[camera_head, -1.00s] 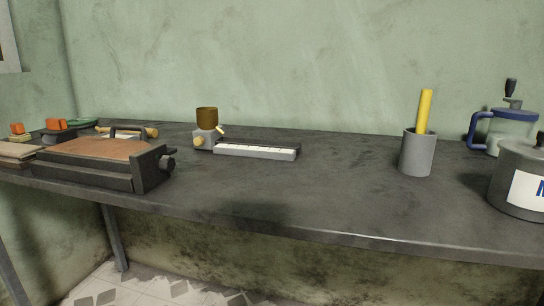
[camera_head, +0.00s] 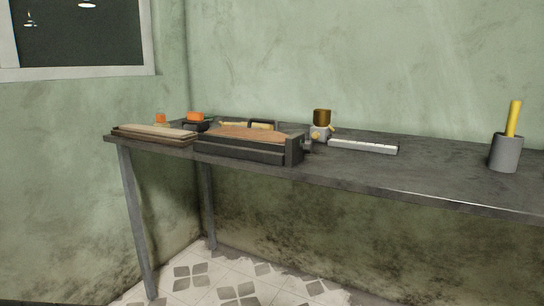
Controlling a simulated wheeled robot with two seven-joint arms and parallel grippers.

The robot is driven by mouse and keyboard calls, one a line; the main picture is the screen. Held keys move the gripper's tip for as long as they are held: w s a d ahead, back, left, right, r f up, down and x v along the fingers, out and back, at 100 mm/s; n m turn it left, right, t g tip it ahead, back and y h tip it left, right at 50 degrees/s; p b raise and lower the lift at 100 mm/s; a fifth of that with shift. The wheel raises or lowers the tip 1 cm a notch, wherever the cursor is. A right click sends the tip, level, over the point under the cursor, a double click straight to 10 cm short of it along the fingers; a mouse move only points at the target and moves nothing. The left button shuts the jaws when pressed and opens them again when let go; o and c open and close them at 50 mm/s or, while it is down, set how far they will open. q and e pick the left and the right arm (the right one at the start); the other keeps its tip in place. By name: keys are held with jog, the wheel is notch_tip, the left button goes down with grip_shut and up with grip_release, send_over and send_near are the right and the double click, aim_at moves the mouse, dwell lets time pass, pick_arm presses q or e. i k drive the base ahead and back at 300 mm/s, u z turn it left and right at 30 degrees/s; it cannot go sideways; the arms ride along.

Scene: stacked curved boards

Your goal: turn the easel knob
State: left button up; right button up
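A low dark box with a brown top (camera_head: 245,146) lies on the left part of the dark table and looks like the easel. A small dark knob (camera_head: 307,146) sticks out of its right end. A dark handle shape shows behind its top edge. No gripper of mine shows in the head view, and nothing touches the knob.
The dark table (camera_head: 430,181) runs along the green wall. Stacked boards (camera_head: 153,134) lie at its left end. The tiled floor (camera_head: 231,283) in front is clear.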

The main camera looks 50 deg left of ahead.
aim_at(308, 147)
jog(key=k, duration=0.3)
jog(key=u, duration=1.2)
